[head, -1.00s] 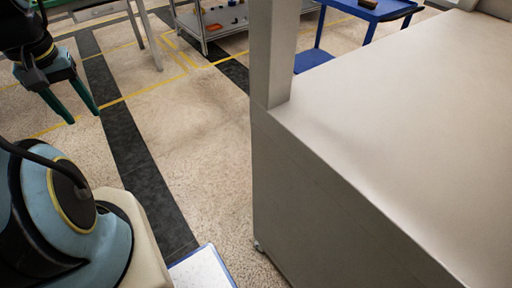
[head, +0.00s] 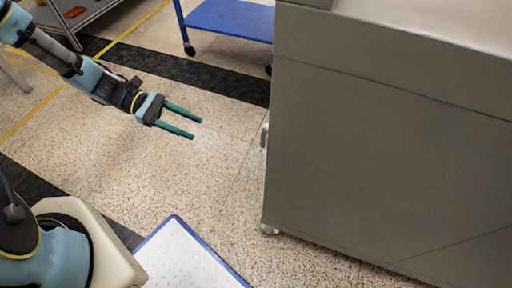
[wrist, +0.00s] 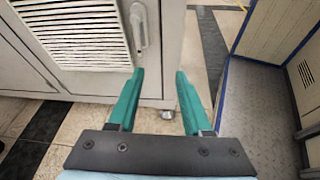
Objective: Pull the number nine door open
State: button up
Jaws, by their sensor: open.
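A pale grey cabinet with a louvered door panel (wrist: 82,30) fills the left of the wrist view. A light handle (wrist: 139,27) stands upright at the right edge of that panel. No number is legible, so I cannot tell whether this is the number nine door. My gripper (wrist: 160,74) is open and empty, its green fingers below the handle in the picture and apart from it. In the head view my gripper (head: 197,129) hangs over the floor, left of a large grey cabinet (head: 390,160). Any door front is hidden there.
A blue trolley (head: 228,20) stands behind at the top. A grey shelf rack (head: 75,12) is at the top left. In the wrist view a blue-edged grey platform (wrist: 255,115) lies at the right. Speckled floor (head: 215,175) is clear around my gripper.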

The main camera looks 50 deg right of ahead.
jog(key=s+d+f+n+g+h+b, duration=0.1)
jog(key=s+d+f, duration=0.1)
jog(key=s+d, duration=0.4)
jog(key=s+d+f+n+g+h+b, duration=0.1)
jog(key=s+d+f+h, duration=0.1)
jog(key=s+d, duration=0.3)
jog(key=s+f, duration=0.1)
jog(key=s, duration=0.1)
jog(key=shift+s+d+f+g+b, duration=0.3)
jog(key=shift+d+g+b, duration=0.05)
jog(key=shift+g, duration=0.05)
jog(key=shift+c, duration=0.2)
grip_shut()
dwell(0.9)
